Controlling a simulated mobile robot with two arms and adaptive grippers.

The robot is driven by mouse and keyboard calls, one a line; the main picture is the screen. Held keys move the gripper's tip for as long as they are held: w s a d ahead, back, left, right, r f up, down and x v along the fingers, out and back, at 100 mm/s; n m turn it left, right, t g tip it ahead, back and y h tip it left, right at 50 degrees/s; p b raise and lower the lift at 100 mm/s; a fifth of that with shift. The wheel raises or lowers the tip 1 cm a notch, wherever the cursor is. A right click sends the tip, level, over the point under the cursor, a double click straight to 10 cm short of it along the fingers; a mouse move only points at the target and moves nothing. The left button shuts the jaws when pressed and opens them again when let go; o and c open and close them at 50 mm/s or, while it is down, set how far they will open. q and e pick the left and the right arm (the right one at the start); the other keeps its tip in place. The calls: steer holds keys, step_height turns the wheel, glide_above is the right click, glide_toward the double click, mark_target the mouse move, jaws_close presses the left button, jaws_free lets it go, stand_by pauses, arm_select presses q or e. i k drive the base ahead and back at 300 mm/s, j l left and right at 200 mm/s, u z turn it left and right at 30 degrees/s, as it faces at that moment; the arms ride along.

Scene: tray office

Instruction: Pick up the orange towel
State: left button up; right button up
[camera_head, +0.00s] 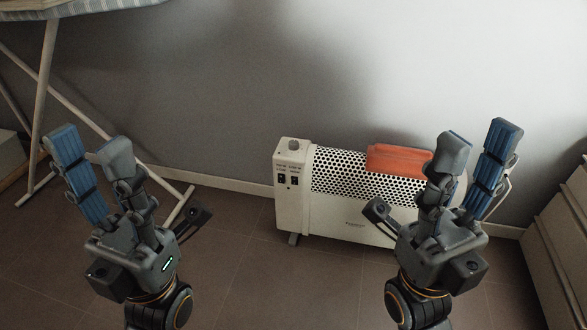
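The orange towel (398,159) lies folded over the top right part of the white heater (345,215), hanging a little down its perforated front. Its right end is close to or partly behind a finger of my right gripper in the picture. My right gripper (478,145) is raised with its fingers spread, open and empty, in front of the heater's right end. My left gripper (90,150) is raised, open and empty, at the left, well apart from the towel and the heater.
An ironing board (85,7) with white legs (42,110) stands at the left. A pale drawer unit (560,240) stands at the right edge. A grey wall (230,90) is close behind the heater. The brown tiled floor (240,270) is clear in front.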

mark_target(394, 160)
steer(key=i+l, duration=0.85)
steer(key=l, duration=0.15)
